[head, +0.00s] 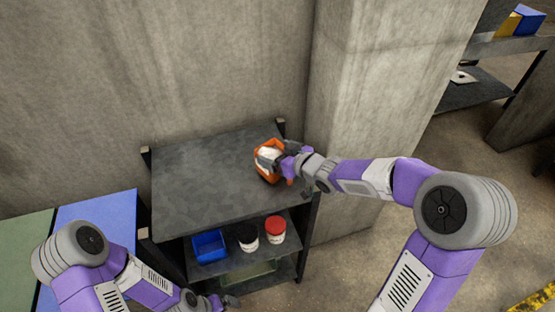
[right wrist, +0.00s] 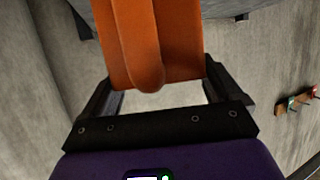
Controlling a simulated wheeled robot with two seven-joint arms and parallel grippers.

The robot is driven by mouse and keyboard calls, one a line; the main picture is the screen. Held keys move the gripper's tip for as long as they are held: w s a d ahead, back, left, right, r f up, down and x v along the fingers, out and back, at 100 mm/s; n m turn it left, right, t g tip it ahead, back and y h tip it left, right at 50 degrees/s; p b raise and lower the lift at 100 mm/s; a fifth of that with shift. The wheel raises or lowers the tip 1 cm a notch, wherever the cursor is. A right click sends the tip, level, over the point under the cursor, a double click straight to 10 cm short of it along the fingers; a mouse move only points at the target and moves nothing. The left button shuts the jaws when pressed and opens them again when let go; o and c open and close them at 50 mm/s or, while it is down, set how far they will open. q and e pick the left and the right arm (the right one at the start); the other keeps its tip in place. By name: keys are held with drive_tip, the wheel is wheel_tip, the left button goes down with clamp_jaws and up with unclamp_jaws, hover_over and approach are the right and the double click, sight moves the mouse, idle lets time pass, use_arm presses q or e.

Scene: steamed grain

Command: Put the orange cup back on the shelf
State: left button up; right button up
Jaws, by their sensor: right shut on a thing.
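The orange cup (head: 265,172) is at the right part of the shelf's grey top board (head: 200,180). It shows orange with a pale patch in the head view, and I cannot tell whether it touches the board. My right gripper (head: 281,160) is shut on it. In the right wrist view the orange cup (right wrist: 155,40) fills the space between the fingers of my right gripper (right wrist: 160,88). My left gripper (head: 222,302) is low at the bottom edge of the head view, and its fingers are too small to read.
The lower board holds a blue bin (head: 209,246), a black-lidded jar (head: 247,237) and a red-lidded jar (head: 275,230). A concrete pillar (head: 385,90) stands right of the shelf, with a wall behind. A blue panel (head: 105,225) is at left. The top board's left side is clear.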

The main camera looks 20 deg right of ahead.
use_arm(q)
drive_tip(key=shift+f, duration=0.25)
use_arm(e)
drive_tip(key=shift+f, duration=0.35)
drive_tip(key=shift+f, duration=0.2)
drive_tip(key=o, duration=1.5)
use_arm(q)
drive_tip(key=shift+f, duration=0.15)
use_arm(e)
drive_tip(key=shift+o, duration=0.2)
